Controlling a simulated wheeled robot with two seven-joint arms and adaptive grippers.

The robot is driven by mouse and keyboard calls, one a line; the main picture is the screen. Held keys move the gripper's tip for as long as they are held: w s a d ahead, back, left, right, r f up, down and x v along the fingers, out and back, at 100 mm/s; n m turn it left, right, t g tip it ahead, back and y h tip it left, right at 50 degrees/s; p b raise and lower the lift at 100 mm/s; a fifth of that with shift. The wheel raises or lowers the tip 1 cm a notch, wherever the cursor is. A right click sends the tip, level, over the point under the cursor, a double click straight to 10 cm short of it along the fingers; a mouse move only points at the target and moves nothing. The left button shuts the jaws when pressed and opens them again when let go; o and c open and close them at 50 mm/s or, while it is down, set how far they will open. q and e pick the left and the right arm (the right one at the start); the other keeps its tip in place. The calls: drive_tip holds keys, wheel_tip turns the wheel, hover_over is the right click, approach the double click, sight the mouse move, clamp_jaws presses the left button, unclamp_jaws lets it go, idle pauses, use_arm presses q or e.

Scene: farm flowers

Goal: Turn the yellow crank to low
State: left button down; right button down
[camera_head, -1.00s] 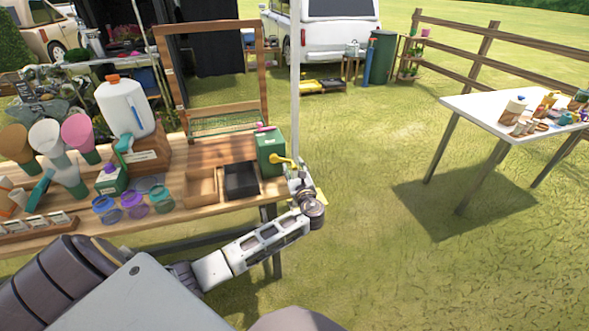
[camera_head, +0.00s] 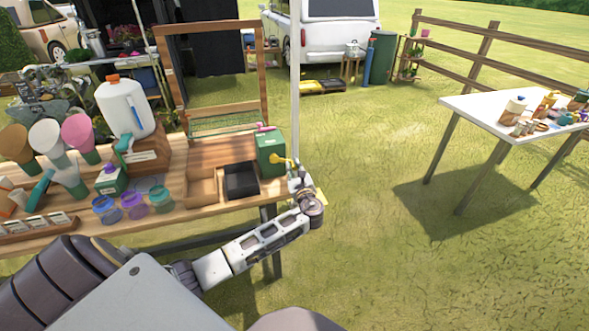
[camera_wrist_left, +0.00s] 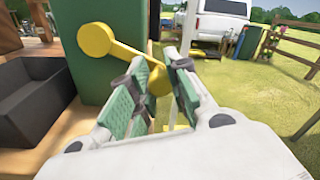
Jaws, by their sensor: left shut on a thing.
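The yellow crank (camera_head: 277,159) is on the right side of the green box (camera_head: 268,148) at the right end of the wooden table. In the left wrist view, the crank's round disc (camera_wrist_left: 95,39) is at the upper left, and its arm slopes down to the right to a yellow end (camera_wrist_left: 159,81). My left gripper (camera_head: 297,183) is at the crank, beside the box. In the left wrist view, the green-padded fingers of my left gripper (camera_wrist_left: 162,83) are shut on the crank's end and partly hide it. My right gripper is not in view.
A black tray (camera_head: 241,194) sits beside the green box. Several coloured jars, cones and a white jug (camera_head: 126,106) stand further left on the table. A white pole (camera_head: 295,80) rises behind the gripper. Grass to the right is open up to a white table (camera_head: 500,112).

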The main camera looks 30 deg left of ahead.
sight(292, 167)
use_arm(q)
drive_tip(key=shift+r, duration=0.1)
